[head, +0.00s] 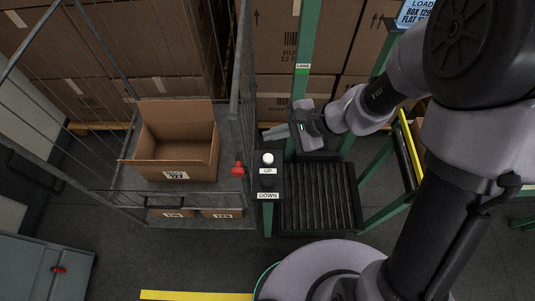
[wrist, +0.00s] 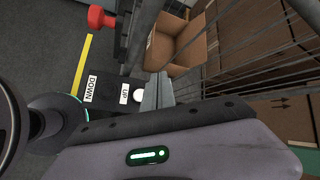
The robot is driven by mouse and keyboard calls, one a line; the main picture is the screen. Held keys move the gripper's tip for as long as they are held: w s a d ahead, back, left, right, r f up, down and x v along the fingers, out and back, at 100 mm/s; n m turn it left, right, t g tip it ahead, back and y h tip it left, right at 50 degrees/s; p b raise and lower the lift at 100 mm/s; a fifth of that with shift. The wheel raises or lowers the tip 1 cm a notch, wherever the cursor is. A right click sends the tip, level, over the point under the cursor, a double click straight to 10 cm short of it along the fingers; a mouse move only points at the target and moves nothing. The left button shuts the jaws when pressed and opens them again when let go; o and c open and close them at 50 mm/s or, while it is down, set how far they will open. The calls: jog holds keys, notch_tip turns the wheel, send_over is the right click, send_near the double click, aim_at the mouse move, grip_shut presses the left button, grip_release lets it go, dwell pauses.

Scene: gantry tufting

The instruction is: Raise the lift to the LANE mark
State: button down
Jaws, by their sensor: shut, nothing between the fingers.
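The lift's roller platform (head: 318,198) sits low between green posts. The LANE mark (head: 302,67) is a white label high on the green post, well above the platform. A dark control box (head: 257,184) has a white button (head: 268,158) above the UP label (head: 267,171) and a DOWN label (head: 268,196) below. My gripper (head: 268,133) is shut and empty, just beyond the white button in the head view. In the wrist view the shut fingers (wrist: 157,88) are beside the white button (wrist: 140,98) and the UP label (wrist: 124,93); touching cannot be told.
A wire cage cart (head: 240,120) with a red handle (head: 238,169) stands close left of the control box, holding an open carton (head: 178,140). Stacked cartons (head: 283,95) stand behind. A yellow-edged rail (head: 408,150) is at the right.

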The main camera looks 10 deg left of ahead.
jog(key=b, duration=0.6)
send_over(272, 158)
notch_tip(272, 158, down, 8)
jog(key=shift+s+f, duration=0.1)
jog(key=shift+f, duration=0.05)
jog(key=shift+f+b, duration=0.3)
jog(key=shift+b, duration=0.1)
dwell(1.3)
jog(key=shift+f+b, duration=0.4)
jog(key=shift+b, duration=0.2)
